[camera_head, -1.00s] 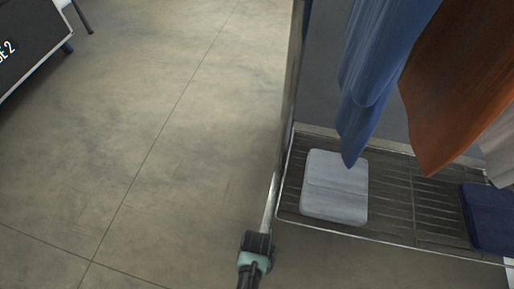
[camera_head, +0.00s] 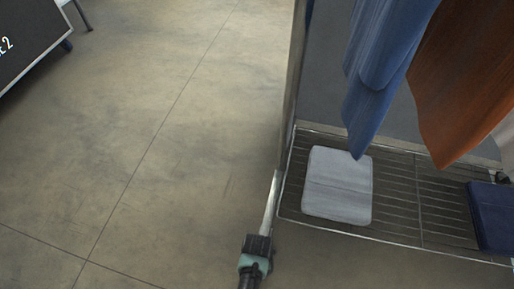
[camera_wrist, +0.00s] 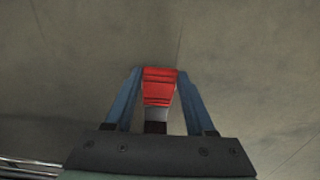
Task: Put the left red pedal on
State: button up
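A red pedal (camera_wrist: 159,88) shows in the wrist view, with a grey-and-dark part below it. My gripper (camera_wrist: 160,73) has its two blue fingers apart, one on each side of the pedal in this view. The fingertips look close to the pedal's sides, but contact and depth are not clear. In the head view, my black and teal gripper body (camera_head: 256,247) is low at the foot of the clothes rack's left post (camera_head: 270,205). The pedal and fingertips are hidden there.
The rack's wire shelf (camera_head: 397,192) holds a folded light-grey cloth (camera_head: 338,186) and a folded navy cloth (camera_head: 493,217). Blue (camera_head: 372,90) and rust-brown (camera_head: 450,95) garments hang above it. The floor (camera_head: 150,130) between is clear.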

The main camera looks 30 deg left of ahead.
grip_shut()
jog(key=shift+s, duration=0.1)
jog(key=shift+s+t+p, duration=0.2)
jog(key=shift+t+p, duration=0.3)
jog(key=shift+s+d+f+t+y, duration=0.15)
jog(key=shift+f+t+y, duration=0.15)
jog(key=shift+t, duration=0.4)
jog(key=t, duration=0.2)
jog(key=f+t+y, duration=0.1)
jog(key=shift+s, duration=0.25)
jog(key=shift+t+b, duration=0.3)
